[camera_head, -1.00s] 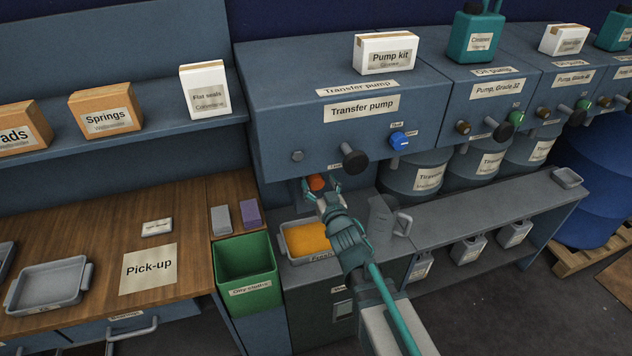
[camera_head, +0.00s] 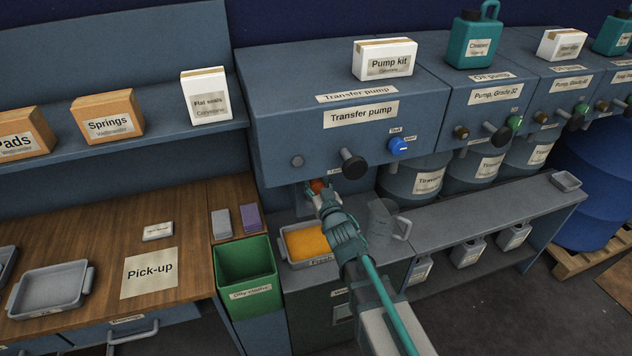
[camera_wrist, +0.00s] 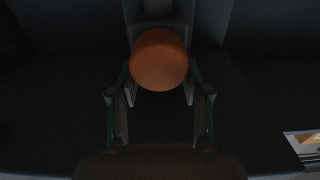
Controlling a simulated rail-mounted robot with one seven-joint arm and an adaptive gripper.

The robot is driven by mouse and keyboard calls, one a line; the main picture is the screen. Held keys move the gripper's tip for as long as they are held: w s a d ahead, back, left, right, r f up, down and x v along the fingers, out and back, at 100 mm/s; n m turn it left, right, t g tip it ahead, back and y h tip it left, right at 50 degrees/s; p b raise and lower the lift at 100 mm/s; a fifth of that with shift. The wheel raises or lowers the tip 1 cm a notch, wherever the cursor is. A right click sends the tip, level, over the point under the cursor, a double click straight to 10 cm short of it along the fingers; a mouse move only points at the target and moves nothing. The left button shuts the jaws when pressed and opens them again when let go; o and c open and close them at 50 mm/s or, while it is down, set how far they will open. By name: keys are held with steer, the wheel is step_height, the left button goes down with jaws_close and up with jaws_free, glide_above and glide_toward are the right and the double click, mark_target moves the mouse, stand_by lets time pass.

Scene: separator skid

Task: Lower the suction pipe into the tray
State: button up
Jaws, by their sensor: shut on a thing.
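My gripper (camera_head: 321,192) is shut on an orange knob (camera_head: 317,185) below the transfer pump (camera_head: 360,115). In the wrist view the round orange knob (camera_wrist: 159,60) sits between the two fingers, in front of a grey upright part. I cannot tell whether this knob belongs to the suction pipe; no pipe shows clearly. A grey tray (camera_head: 286,249) holding orange-yellow liquid stands on the ledge below and left of my gripper. Its front label is partly covered by my arm.
A clear jug (camera_head: 381,222) stands close to the right of my arm. A green bin (camera_head: 245,270) is left of the tray. A black knob (camera_head: 353,164) and a blue valve (camera_head: 398,145) stick out from the pump's front. The grey shelf to the right has free room.

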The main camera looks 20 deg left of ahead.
steer(key=shift+w, duration=0.15)
jaws_close()
steer(key=shift+f, duration=0.1)
step_height(320, 180, down, 17)
steer(key=b, duration=1.5)
steer(key=shift+f, duration=0.15)
steer(key=shift+a, duration=0.1)
steer(key=o, duration=0.7)
jaws_free()
steer(key=o, duration=0.5)
steer(key=shift+w+f, duration=0.15)
steer(key=v, duration=0.7)
steer(key=shift+s, duration=0.3)
